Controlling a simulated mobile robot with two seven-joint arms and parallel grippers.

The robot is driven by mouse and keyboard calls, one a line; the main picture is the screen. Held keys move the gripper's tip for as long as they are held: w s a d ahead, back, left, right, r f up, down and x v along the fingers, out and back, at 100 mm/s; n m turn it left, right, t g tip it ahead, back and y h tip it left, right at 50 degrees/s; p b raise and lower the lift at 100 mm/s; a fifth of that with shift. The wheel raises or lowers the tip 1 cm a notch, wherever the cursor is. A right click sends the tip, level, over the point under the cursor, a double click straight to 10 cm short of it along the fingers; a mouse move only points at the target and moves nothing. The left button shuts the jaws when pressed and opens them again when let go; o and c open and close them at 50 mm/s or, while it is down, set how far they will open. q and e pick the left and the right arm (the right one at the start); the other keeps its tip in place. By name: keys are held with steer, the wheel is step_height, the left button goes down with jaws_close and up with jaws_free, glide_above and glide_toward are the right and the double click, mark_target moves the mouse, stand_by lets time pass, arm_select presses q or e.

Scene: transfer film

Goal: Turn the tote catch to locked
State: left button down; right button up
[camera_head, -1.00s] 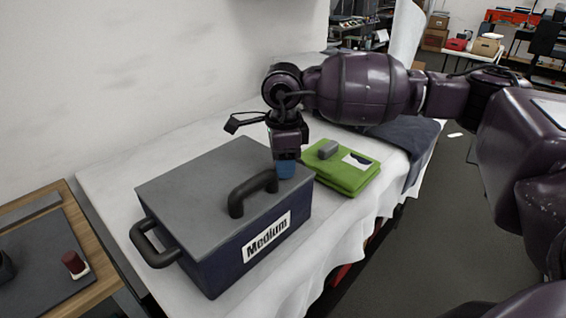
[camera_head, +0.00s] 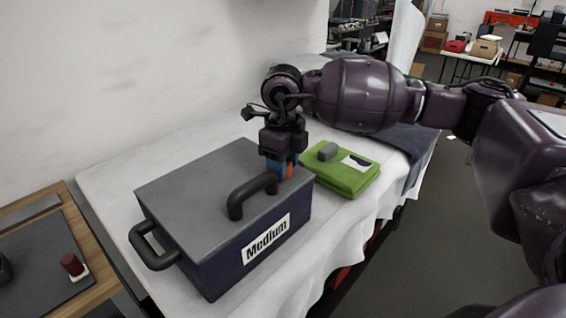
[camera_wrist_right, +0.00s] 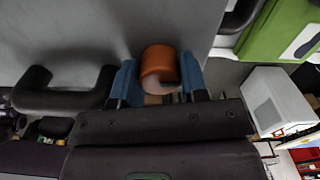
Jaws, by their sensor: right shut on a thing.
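The tote (camera_head: 190,205) is a dark blue box with a grey lid, a black lid handle (camera_head: 251,190) and a label reading "Medium". It stands on the white-covered table. My right gripper (camera_head: 279,170) points down at the lid's far right part, behind the handle. In the right wrist view, its blue fingertips (camera_wrist_right: 158,80) are shut on an orange-brown catch (camera_wrist_right: 158,65) on the grey lid. A little orange also shows beside the fingers in the head view (camera_head: 289,169). The catch's markings and exact angle are hidden. My left gripper is not in view.
A folded green cloth (camera_head: 345,180) with a grey object (camera_head: 327,151) on it lies right of the tote. A dark cloth (camera_head: 400,140) lies beyond. A wooden-edged stand at left holds a dark red cylinder (camera_head: 71,264). A wall rises behind the table.

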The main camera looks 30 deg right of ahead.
stand_by(0.3)
steer(key=o, duration=0.8)
steer(key=shift+o, duration=0.6)
step_height(320, 180, up, 11)
steer(key=shift+f, duration=0.1)
